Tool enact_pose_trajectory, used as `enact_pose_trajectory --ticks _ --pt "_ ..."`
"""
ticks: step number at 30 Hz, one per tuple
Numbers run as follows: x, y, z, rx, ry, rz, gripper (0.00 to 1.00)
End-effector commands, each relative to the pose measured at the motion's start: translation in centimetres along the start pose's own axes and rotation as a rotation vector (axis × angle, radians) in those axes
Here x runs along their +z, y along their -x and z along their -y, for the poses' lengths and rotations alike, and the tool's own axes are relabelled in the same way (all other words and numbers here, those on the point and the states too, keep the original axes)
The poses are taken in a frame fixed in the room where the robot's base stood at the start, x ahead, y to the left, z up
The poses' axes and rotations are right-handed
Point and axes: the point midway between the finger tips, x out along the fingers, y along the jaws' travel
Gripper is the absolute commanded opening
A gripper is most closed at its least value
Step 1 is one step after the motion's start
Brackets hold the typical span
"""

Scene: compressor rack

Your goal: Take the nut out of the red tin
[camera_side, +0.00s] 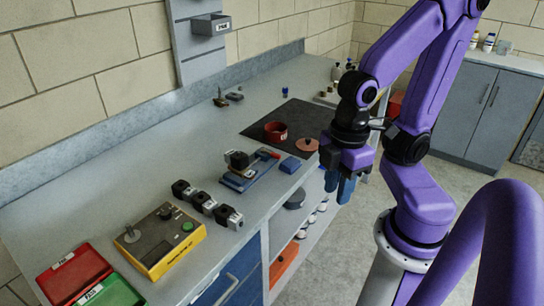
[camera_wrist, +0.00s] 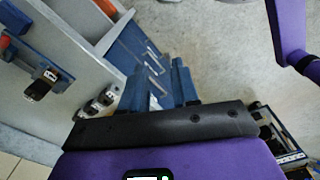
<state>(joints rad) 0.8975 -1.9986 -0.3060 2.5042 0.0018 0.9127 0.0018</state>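The red tin (camera_side: 275,131) stands upright on a dark mat on the bench in the side view, with a small pale label on its front. A reddish round lid (camera_side: 306,145) with a knob lies beside it, near the bench's front edge. No nut can be made out; the tin's inside is too small to read. My gripper (camera_side: 340,188) points down beyond the bench's front edge, to the right of the tin and apart from it. Its blue fingers also show in the wrist view (camera_wrist: 160,88), open with nothing between them. The tin is not in the wrist view.
The dark mat (camera_side: 254,129) lies under the tin. A blue block (camera_side: 290,165) and a blue fixture (camera_side: 248,173) sit left of the lid. A yellow control box (camera_side: 160,240) and red and green trays (camera_side: 76,273) are nearer the camera. Bottles stand at the far end.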

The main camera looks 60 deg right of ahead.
Motion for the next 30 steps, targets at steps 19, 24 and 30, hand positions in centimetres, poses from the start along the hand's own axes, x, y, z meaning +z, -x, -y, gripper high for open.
enact_pose_trajectory --ticks 19,24,30 --pt "-6.7 2.0 -9.2 0.029 -0.515 -0.01 0.3" --pt "-8.5 2.6 -15.9 0.048 -0.805 -0.017 0.3" --pt "-8.3 2.9 -24.8 0.071 -1.148 -0.025 0.3"
